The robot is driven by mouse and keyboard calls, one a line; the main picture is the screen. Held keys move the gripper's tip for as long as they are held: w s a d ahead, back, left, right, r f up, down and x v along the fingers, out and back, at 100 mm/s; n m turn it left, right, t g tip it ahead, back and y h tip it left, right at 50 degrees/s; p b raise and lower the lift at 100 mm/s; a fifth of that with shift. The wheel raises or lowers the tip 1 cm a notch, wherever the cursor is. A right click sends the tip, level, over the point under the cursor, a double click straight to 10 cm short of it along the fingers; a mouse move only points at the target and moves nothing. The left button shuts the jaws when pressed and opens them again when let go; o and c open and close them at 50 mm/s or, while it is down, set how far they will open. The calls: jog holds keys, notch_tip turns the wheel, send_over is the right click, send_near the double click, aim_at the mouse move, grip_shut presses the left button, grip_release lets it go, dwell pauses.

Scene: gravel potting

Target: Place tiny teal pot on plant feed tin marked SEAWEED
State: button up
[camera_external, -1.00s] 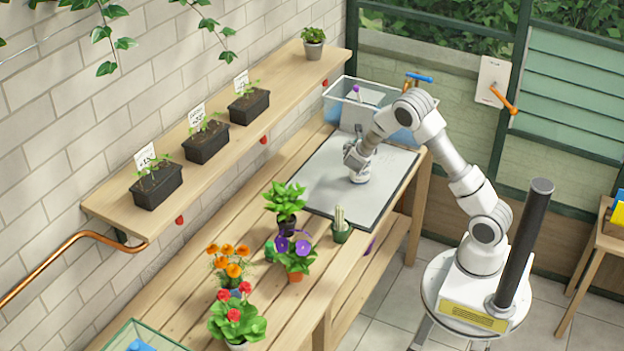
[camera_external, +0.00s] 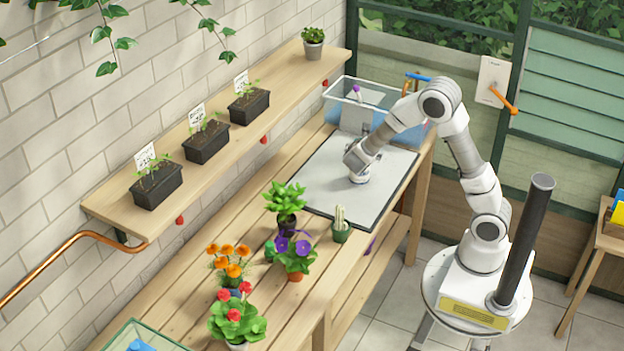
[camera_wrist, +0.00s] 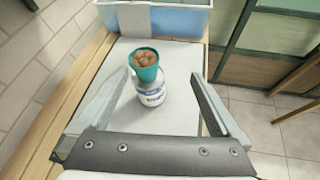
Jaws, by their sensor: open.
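A tiny teal pot (camera_wrist: 146,73), filled with brown pebbles, sits on top of a white tin with a blue label (camera_wrist: 151,93) in the wrist view. The pot looks upright, its base meeting the tin's top. The label is too small to read surely. My gripper (camera_wrist: 160,76) is open, its fingers spread to the left and right of the pot and tin, with a gap on each side. In the external view my gripper (camera_external: 355,159) hides the pot, and the white tin (camera_external: 359,179) shows just below it on the grey mat.
The grey mat (camera_external: 325,188) is otherwise clear. A clear bin with blue contents (camera_external: 400,140) stands behind it. A small cactus pot (camera_external: 341,232) and several flowering plants stand at the near end of the bench. A wall shelf (camera_external: 107,207) holds black planters.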

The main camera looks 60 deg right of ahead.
jog(key=s+a+r+m+g+y, duration=0.1)
jog(key=s+a+r+m+y, duration=0.25)
jog(key=s+m, duration=0.3)
jog(key=s+a+r+m+y, duration=0.2)
jog(key=s+a+r+m, duration=0.25)
jog(key=s, duration=0.25)
jog(key=s+a+r+m+t+y, duration=0.3)
jog(key=s+a+m+y, duration=0.4)
jog(key=a, duration=0.5)
jog(key=shift+s+a+r+m+t, duration=0.3)
jog(key=shift+s+a+r+m, duration=0.15)
jog(key=shift+s, duration=0.5)
